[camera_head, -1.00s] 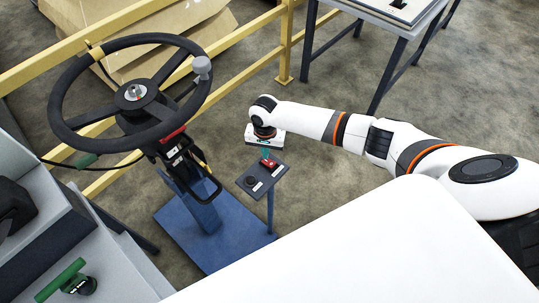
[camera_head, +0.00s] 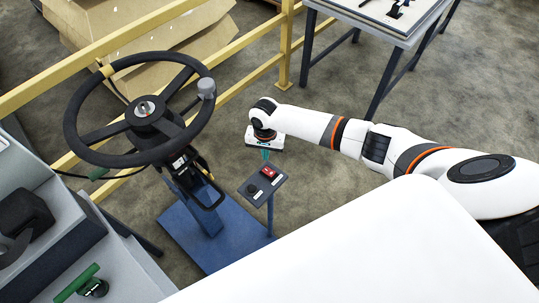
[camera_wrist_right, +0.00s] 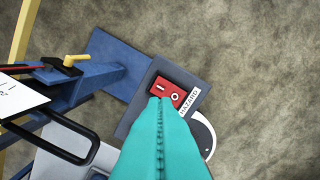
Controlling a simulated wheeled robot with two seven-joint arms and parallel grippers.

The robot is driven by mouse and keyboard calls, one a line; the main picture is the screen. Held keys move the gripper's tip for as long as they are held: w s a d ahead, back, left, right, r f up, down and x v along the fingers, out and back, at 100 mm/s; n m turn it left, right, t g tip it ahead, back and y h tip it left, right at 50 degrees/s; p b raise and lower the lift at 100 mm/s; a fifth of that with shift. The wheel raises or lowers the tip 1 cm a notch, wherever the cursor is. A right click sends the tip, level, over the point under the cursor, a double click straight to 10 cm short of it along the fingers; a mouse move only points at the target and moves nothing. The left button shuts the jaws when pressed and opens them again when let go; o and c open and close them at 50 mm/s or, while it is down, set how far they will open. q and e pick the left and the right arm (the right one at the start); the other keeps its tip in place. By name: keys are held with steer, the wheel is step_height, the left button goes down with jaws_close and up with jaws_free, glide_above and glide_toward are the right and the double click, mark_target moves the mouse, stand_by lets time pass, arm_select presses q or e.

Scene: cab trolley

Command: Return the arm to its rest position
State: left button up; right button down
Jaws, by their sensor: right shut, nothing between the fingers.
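My right arm reaches in from the right in the head view, its white and orange links bent at the wrist. My right gripper (camera_head: 265,155) has teal fingers and is shut and empty, pointing down beside the small control panel (camera_head: 262,192). In the right wrist view the shut teal fingers (camera_wrist_right: 160,100) overlap the lower edge of the red rocker switch (camera_wrist_right: 169,91); I cannot tell whether they touch it. My left gripper is not in view.
The black steering wheel (camera_head: 82,136) stands left of the panel, on a column over a blue base plate (camera_head: 228,240). Yellow rails (camera_head: 284,50) run behind it. A grey table (camera_head: 410,38) stands at the back right. Open floor (camera_head: 340,95) lies around my right forearm.

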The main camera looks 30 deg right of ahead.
steer(key=s+a+r+n+t+y, duration=0.1)
steer(key=s+a+r+n+y, duration=0.15)
steer(key=s+a+n, duration=0.85)
steer(key=s+d+r+m+t+h, duration=0.1)
steer(key=s+d+r, duration=0.2)
steer(key=s+r, duration=0.3)
steer(key=s+d+r+t+h, duration=0.1)
steer(key=s+d+r+t, duration=0.15)
steer(key=s, duration=0.55)
step_height(320, 180, down, 31)
steer(key=s+d+g+b, duration=0.1)
steer(key=s+g+b, duration=0.1)
steer(key=b, duration=0.4)
steer(key=s+d+f+b, duration=0.1)
steer(key=s+f+b, duration=0.1)
steer(key=s+f, duration=0.6)
steer(key=s+d+f+g+b, duration=0.1)
steer(key=s+d+f+b, duration=0.1)
steer(key=s+f, duration=0.6)
step_height(320, 180, down, 5)
steer(key=shift+r+n, duration=0.2)
steer(key=shift+n, duration=0.1)
